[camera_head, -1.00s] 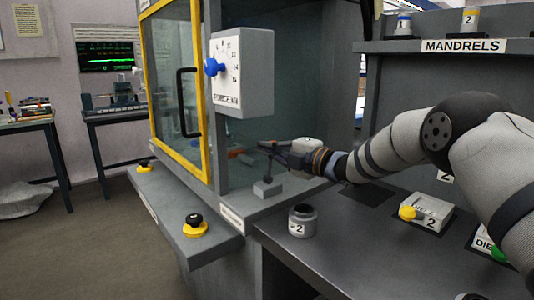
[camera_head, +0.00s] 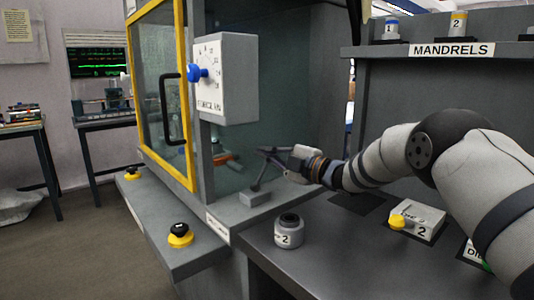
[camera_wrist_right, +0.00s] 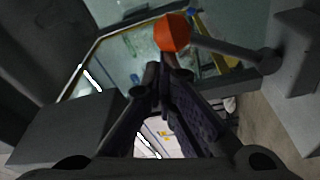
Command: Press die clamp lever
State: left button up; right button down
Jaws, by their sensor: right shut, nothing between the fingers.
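The clamp lever is a thin dark rod (camera_head: 261,180) on a small grey block (camera_head: 255,198) at the press opening. In the head view it leans to the right, with its upper end by my right gripper (camera_head: 267,152). The right wrist view shows an orange-red knob (camera_wrist_right: 172,32) on a grey rod (camera_wrist_right: 222,48), just beyond my shut fingertips (camera_wrist_right: 164,66). The fingers hold nothing; whether they touch the knob, I cannot tell. My left gripper is out of view.
A grey dial box (camera_head: 224,80) with a blue knob hangs above left. A yellow-framed glass door (camera_head: 160,90) stands at the left.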

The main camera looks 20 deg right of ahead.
dwell(0.3)
jog(key=v, duration=0.7)
jog(key=shift+s, duration=0.25)
